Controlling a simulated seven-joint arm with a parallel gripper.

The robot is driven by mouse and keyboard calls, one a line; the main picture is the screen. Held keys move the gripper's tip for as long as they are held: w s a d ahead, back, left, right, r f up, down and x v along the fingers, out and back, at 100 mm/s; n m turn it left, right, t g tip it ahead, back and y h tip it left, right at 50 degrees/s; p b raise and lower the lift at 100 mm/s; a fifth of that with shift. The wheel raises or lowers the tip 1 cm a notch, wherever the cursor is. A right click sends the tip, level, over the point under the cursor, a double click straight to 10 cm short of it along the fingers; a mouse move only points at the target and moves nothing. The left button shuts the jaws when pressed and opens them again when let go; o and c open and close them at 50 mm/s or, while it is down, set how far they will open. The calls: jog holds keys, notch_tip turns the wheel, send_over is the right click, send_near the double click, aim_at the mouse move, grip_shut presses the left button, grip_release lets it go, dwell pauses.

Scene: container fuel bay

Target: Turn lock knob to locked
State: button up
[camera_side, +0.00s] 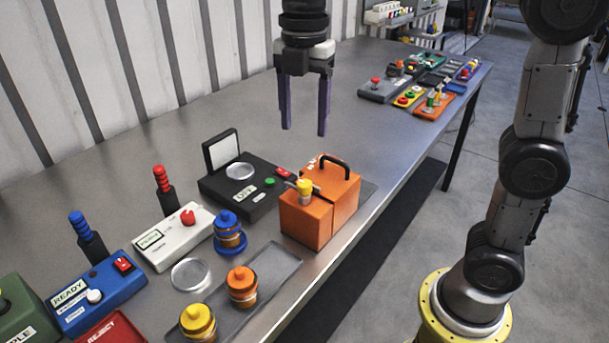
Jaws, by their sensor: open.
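An orange box (338,207) with a black handle (334,165) stands near the table's front edge. A yellow knob (304,187) sits on its left part, with a small grey bar beside it. A red knob (188,217) is on a white control box (173,238) further left. No label readable here shows which one is the lock knob, nor its lock state. My gripper (304,131) hangs above the table behind the orange box, fingers pointing down. It is open and empty, apart from everything.
A black box (246,204) with a raised panel stands left of the orange box. Blue (229,237), orange (241,291) and yellow (198,323) canisters stand at the front left. Several small panels (402,97) lie at the far right. The table's middle behind the orange box is clear.

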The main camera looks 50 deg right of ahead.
aim_at(304, 183)
notch_tip(304, 183, down, 12)
jog(key=shift+f, duration=0.1)
dwell(0.5)
grip_shut()
